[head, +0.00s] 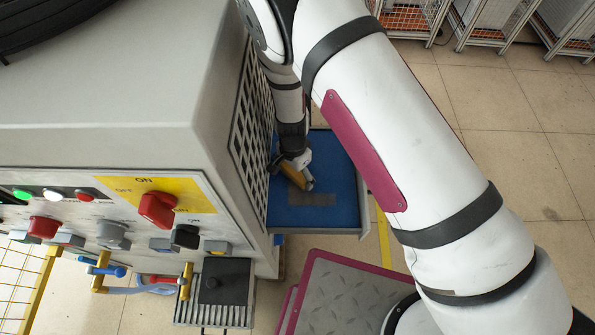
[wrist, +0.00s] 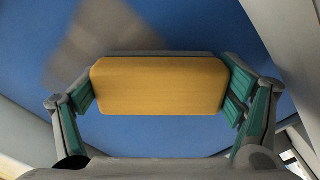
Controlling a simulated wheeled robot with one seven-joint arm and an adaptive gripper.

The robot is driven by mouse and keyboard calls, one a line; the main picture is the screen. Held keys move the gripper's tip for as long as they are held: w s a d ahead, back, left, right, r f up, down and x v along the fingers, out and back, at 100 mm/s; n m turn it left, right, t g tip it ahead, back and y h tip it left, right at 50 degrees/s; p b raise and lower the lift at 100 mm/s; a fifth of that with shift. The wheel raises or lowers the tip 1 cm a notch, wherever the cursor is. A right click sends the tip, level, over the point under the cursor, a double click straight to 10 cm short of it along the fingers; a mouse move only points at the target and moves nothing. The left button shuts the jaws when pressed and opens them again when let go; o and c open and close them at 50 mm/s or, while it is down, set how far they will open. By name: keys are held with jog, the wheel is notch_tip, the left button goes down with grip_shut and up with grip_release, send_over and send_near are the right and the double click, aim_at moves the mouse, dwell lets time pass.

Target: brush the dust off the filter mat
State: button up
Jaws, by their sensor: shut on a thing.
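The filter mat (head: 285,217) is a blue sheet in a grey pull-out tray at the side of the heater; its blue surface also fills much of the wrist view (wrist: 235,28). A grey-brown dust patch (head: 318,200) lies on it, and shows at the upper left in the wrist view (wrist: 98,38). My gripper (head: 296,165) is over the mat, shut on a brush with a yellow-brown block (wrist: 158,86), one green-padded finger at each end. The brush (head: 297,177) is beside the dust patch in the head view. Its bristles are hidden, so contact with the mat cannot be told.
The heater cabinet (head: 110,90) with its perforated side panel stands close left of my gripper. Its front has switches, including a red knob (head: 157,209). The tray's raised rim (head: 345,150) surrounds the mat. Open tiled floor (head: 500,130) lies to the right.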

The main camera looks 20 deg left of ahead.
aim_at(335, 191)
jog(key=shift+s+a+r+p, duration=0.15)
jog(key=shift+s+a+p, duration=0.5)
jog(key=shift+s+a, duration=0.65)
jog(key=shift+w+d, duration=0.1)
jog(key=shift+d, duration=1.2)
jog(key=shift+w+d+f, duration=0.1)
jog(key=shift+w+d, duration=0.15)
jog(key=shift+d, duration=0.5)
jog(key=shift+w+d+f, duration=0.15)
jog(key=shift+w+d, duration=0.15)
jog(key=shift+d, duration=0.45)
jog(key=shift+w+d+f, duration=0.1)
jog(key=shift+w+d, duration=0.15)
jog(key=shift+d, duration=0.5)
jog(key=shift+w+d, duration=0.1)
jog(key=shift+d, duration=0.25)
jog(key=shift+c, duration=0.5)
